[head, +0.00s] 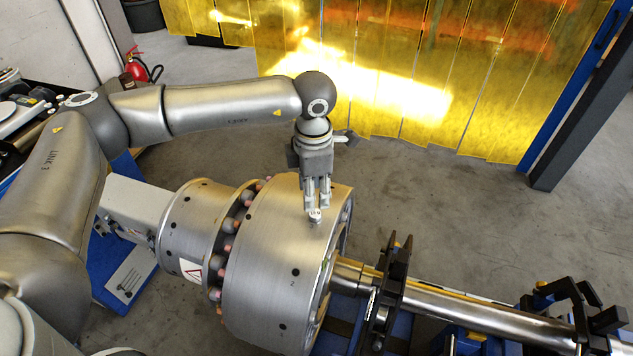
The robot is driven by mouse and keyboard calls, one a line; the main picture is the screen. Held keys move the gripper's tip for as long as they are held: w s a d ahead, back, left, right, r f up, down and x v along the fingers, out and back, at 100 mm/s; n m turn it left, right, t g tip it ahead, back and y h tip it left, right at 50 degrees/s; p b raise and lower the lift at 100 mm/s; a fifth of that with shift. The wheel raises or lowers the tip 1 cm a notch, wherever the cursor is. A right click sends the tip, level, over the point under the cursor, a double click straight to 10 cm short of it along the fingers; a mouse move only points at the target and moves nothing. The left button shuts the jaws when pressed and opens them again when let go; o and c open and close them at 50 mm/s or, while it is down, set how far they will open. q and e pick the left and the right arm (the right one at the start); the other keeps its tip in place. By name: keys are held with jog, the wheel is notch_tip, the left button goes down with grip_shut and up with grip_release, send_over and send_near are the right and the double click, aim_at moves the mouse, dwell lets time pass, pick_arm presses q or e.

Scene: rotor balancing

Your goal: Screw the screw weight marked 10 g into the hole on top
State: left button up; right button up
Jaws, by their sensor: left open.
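The rotor (262,262) is a large steel drum lying on its side, with small dark holes around its surface. A small silver screw weight (314,216) stands on the upper part of the drum near its right rim. Any mark on it is too small to read, and the hole under it is hidden. My left gripper (317,206) points down right over the weight. Its fingers are open, with the tips at the weight's top; I cannot tell whether they touch it. My right gripper is not in view.
A steel shaft (460,308) runs right from the drum through black supports (388,290). A yellow strip curtain (400,70) hangs behind. A red fire extinguisher (140,68) and a cluttered bench (25,105) are at the left. The floor behind the rotor is clear.

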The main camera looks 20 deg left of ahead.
aim_at(315, 213)
pick_arm(q)
notch_tip(315, 213, down, 4)
jog(key=shift+w+r+b, duration=0.1)
jog(key=shift+w+b, duration=0.05)
jog(key=shift+b, duration=0.35)
notch_tip(315, 213, down, 3)
jog(key=b, duration=0.3)
jog(key=shift+f+b, duration=0.2)
jog(key=shift+b, duration=0.2)
jog(key=c, duration=0.9)
jog(key=shift+f+m+b, duration=0.3)
jog(key=shift+m+b, duration=0.6)
jog(key=shift+b, duration=0.05)
jog(key=shift+m+b, duration=0.65)
jog(key=shift+m, duration=0.45)
jog(key=o, duration=0.6)
jog(key=shift+r+m, duration=0.2)
jog(key=shift+m, duration=0.2)
jog(key=shift+c, duration=0.2)
jog(key=o, duration=0.5)
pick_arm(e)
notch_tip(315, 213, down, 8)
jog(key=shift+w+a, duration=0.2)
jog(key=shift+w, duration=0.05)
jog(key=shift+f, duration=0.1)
pick_arm(q)
jog(key=shift+c, duration=0.8)
